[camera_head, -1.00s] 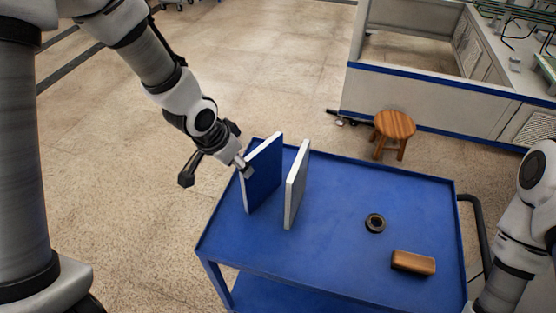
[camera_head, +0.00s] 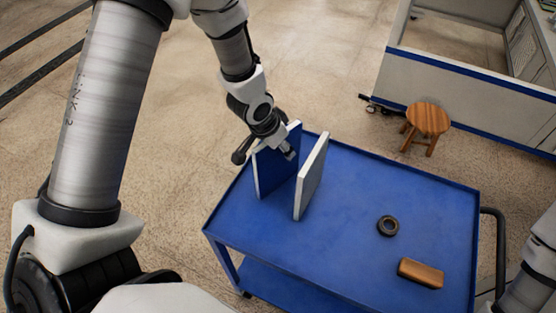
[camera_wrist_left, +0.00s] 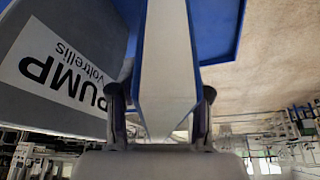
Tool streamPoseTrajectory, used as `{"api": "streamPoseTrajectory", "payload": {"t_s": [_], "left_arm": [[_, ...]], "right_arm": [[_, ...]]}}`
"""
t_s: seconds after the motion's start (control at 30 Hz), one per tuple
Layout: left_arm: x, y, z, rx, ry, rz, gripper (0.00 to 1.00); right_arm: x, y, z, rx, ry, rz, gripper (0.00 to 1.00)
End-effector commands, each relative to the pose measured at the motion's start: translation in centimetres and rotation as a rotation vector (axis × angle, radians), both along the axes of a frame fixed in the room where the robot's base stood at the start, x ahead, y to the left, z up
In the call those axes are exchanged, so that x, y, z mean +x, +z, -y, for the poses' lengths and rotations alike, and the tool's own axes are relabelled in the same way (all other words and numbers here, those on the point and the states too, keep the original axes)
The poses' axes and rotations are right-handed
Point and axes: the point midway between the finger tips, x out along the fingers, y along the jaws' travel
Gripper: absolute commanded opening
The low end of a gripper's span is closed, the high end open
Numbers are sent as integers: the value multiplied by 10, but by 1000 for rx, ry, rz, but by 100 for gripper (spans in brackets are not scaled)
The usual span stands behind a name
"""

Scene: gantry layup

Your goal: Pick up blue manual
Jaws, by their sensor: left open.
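The blue manual (camera_head: 272,178) stands upright on the blue cart, its pale page edge showing along the top. In the left wrist view the blue manual (camera_wrist_left: 166,60) runs between the two fingers, with a gap on each side. My left gripper (camera_head: 280,149) is open at the manual's upper edge, one finger on each side. The left gripper (camera_wrist_left: 160,105) is not closed on it. My right gripper is out of view; only part of the right arm shows at the right edge.
A grey manual (camera_head: 311,178) labelled PUMP stands close to the right of the blue one. A black ring (camera_head: 388,226) and a brown block (camera_head: 421,273) lie on the cart (camera_head: 350,235). A wooden stool (camera_head: 428,119) stands behind it.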

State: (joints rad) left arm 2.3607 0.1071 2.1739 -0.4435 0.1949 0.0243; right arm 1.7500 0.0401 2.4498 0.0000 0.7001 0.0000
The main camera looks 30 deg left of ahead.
Motion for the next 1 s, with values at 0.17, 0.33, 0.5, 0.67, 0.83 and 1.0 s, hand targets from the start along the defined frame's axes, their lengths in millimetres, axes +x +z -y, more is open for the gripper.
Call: {"api": "streamPoseTrajectory", "payload": {"t_s": [0.17,0.33,0.5,0.67,0.83,1.0], "left_arm": [[0,-1,0,0,0,-1,48],[0,-3,0,0,1,-1,48],[0,-5,0,0,1,-1,48],[0,-5,0,0,1,-1,48],[0,-5,0,0,1,-1,16],[0,-5,0,0,1,-1,0]], "right_arm": [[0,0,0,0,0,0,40],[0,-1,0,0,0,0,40],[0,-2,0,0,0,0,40],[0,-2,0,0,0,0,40],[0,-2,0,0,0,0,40],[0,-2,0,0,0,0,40]]}}
